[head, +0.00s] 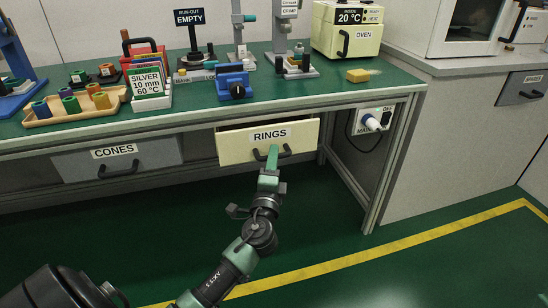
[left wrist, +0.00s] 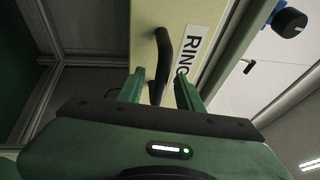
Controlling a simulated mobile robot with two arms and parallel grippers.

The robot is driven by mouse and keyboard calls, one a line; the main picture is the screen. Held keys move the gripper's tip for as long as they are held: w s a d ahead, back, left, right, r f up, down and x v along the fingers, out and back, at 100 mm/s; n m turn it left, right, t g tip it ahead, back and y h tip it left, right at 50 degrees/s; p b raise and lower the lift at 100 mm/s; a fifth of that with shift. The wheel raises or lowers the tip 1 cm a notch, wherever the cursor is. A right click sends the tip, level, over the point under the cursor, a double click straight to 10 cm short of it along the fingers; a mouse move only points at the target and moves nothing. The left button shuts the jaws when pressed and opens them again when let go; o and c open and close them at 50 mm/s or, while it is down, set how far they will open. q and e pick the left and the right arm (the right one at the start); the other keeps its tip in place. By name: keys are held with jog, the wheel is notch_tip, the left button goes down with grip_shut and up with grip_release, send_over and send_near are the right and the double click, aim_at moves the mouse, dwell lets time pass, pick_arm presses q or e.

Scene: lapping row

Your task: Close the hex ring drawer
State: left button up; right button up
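The cream drawer (head: 236,147) labelled RINGS sits under the green bench top. Its front stands out somewhat from the bench frame, so it appears partly open. Its dark bar handle (head: 284,151) is on the front, below the label. My left gripper (head: 269,163) is at the handle, reaching up from below. In the left wrist view the fingers (left wrist: 160,90) are apart, with the handle (left wrist: 162,55) between them and a gap visible on the sides. Whether a finger touches the handle or drawer front (left wrist: 147,18) is unclear. My right gripper is not in view.
A grey drawer labelled CONES (head: 75,165) is to the left and looks closed. A bench leg (head: 385,180) and a switch box (head: 374,121) are to the right. The bench top (head: 300,95) holds trays, tools and an oven (head: 345,42). The floor in front is clear.

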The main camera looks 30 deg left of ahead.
pick_arm(q)
jog(key=shift+w+a+r, duration=0.1)
jog(key=shift+w+a, duration=0.15)
jog(key=shift+w, duration=0.25)
jog(key=shift+c, duration=0.4)
grip_shut()
dwell(0.7)
